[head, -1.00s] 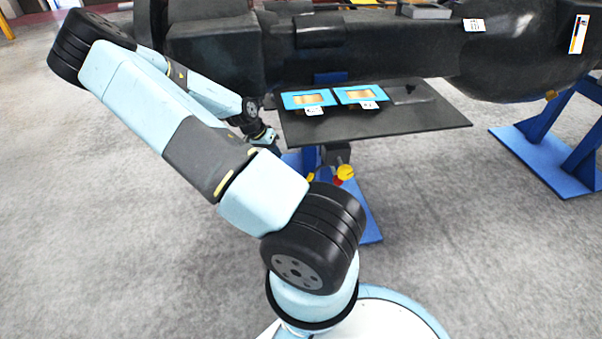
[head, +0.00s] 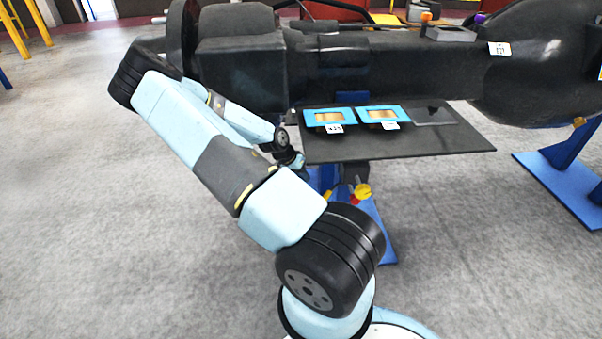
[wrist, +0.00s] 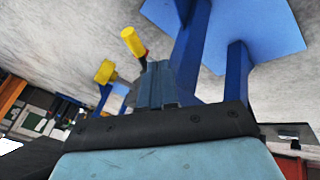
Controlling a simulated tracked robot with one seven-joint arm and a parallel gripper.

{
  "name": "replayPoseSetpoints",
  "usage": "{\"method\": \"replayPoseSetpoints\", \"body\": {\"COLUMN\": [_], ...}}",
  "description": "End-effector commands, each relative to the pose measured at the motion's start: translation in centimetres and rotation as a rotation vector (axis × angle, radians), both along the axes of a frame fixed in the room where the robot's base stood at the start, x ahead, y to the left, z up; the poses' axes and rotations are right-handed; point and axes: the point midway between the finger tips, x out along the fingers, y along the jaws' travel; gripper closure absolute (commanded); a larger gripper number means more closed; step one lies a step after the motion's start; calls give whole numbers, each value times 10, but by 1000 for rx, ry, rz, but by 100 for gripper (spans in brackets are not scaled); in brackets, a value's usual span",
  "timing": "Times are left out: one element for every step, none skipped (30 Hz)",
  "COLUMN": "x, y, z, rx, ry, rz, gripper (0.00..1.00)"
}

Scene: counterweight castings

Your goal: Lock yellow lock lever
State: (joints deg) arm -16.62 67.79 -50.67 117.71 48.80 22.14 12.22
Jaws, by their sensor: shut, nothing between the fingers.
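The yellow lock lever (head: 363,191) shows in the head view under the front of the black shelf (head: 440,148), with a bit of red beside it. In the wrist view, a yellow handle (wrist: 133,42) with a red base and a rounder yellow knob (wrist: 105,72) stand near the blue posts; which one is the lever I cannot tell. My gripper (head: 297,162) is small and partly hidden in the head view, left of the lever and apart from it, by the shelf's left edge. It is shut and empty.
A large black casting (head: 420,70) lies above the shelf. Two blue-framed pieces (head: 330,117) (head: 385,114) lie on the shelf. A blue stand foot (head: 560,180) is at the right. The grey floor at the left is open.

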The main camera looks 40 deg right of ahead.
Motion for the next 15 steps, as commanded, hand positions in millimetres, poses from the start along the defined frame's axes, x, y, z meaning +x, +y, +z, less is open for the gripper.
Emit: {"method": "replayPoseSetpoints", "body": {"x": [-3, -4, -6, -7, -9, -10, -12, -13, -17, -22, -26, -30, -32, -35, -38], "y": [-5, -8, -11, -13, -16, -19, -21, -23, -26, -27, -28, -30, -31, -32, -33], "z": [-9, -13, -19, -24, -29, -35, -39, -44, -46, -47, -48, -51, -52, -53, -54], "rx": [0, -1, 0, 1, 0, 0, 1, 0, 1, 1, 1, 1, 1, 1, 0], "ry": [1, 1, 1, 1, 1, 2, 1, 1, 0, -1, -1, 0, -1, -1, -2], "rz": [-3, -2, -2, -3, -3, -2, -3, -4, -4, -6, -6, -5, -4, -3, -4], "gripper": [100, 100, 100, 100, 100, 100, 100, 100, 100, 100, 100, 100, 100, 100, 100]}}
